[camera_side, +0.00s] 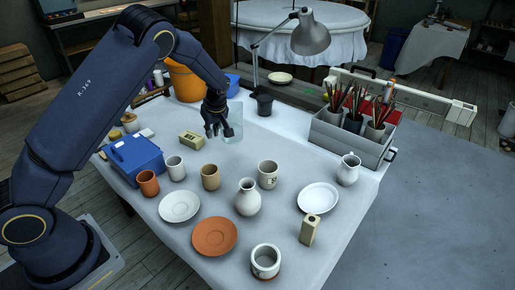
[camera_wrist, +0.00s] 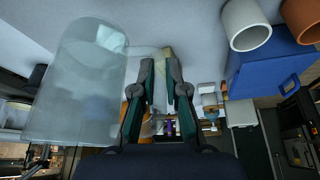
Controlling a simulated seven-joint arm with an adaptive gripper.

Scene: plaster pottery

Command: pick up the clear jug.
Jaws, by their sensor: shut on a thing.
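The clear jug (camera_side: 234,122) is a see-through, pale bluish vessel towards the back of the white table in the side view. It fills the left of the wrist view (camera_wrist: 78,85), beside my fingers. My gripper (camera_side: 216,128) is just left of the jug's body, fingers pointing down. In the wrist view the handle reaches from the jug to between my fingertips (camera_wrist: 163,75), and my gripper is shut on it. My fingers partly hide the handle. I cannot tell whether the jug's base touches the table.
A tan block (camera_side: 191,140) and blue box (camera_side: 134,158) lie left of my gripper. An orange bucket (camera_side: 187,80) and dark cup (camera_side: 264,104) stand behind. Cups, plates and a white vase (camera_side: 247,198) fill the front. A grey box of brushes (camera_side: 345,140) is at right.

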